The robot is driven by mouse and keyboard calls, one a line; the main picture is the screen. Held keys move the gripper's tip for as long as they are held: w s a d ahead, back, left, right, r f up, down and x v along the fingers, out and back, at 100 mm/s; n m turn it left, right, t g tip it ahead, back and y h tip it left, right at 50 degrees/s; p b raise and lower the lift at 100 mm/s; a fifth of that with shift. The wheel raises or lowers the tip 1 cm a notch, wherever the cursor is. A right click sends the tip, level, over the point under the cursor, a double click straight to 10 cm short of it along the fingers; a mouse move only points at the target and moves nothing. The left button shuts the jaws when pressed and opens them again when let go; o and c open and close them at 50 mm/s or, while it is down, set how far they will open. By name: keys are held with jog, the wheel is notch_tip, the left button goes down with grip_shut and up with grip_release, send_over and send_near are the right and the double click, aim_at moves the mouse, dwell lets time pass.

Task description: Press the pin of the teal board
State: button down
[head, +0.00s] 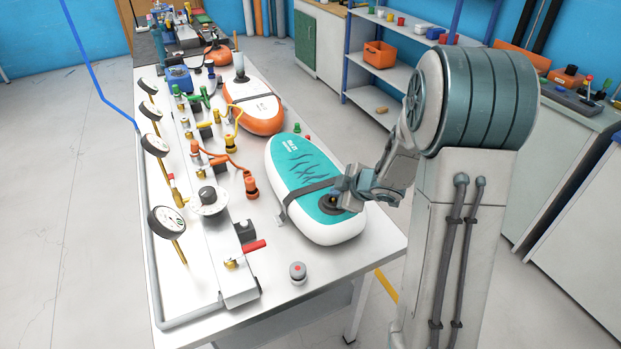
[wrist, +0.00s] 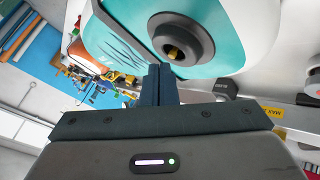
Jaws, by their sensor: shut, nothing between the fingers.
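The teal board (head: 290,165), white-sided with dark wave marks and a dark strap, lies flat on the bench near its front right. Its dark round valve (head: 328,205) is at the end nearest me, partly hidden by my gripper (head: 338,194). In the wrist view the teal board (wrist: 216,18) fills the top. The valve (wrist: 205,42) shows as a dark ring with a brass-coloured pin (wrist: 174,50) inside. My gripper (wrist: 158,68) is shut and empty. Its fingertips appear close beside the valve, below the pin in the picture; I cannot tell whether they touch.
An orange-and-white board (head: 258,113) lies farther back on the bench (head: 345,308). Gauges (head: 166,222), a manifold and coloured hose fittings (head: 251,187) line the left side. A small grey cap with a red top (head: 298,272) stands at the front, with bare bench around it.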

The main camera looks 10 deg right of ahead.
jog(key=shift+f+b, duration=0.4)
jog(key=shift+f, duration=0.1)
dwell(0.7)
jog(key=shift+r, duration=0.1)
jog(key=shift+r+p, duration=0.95)
jog(key=shift+p, duration=0.15)
notch_tip(320, 180, up, 6)
jog(key=p, duration=0.6)
dwell(0.9)
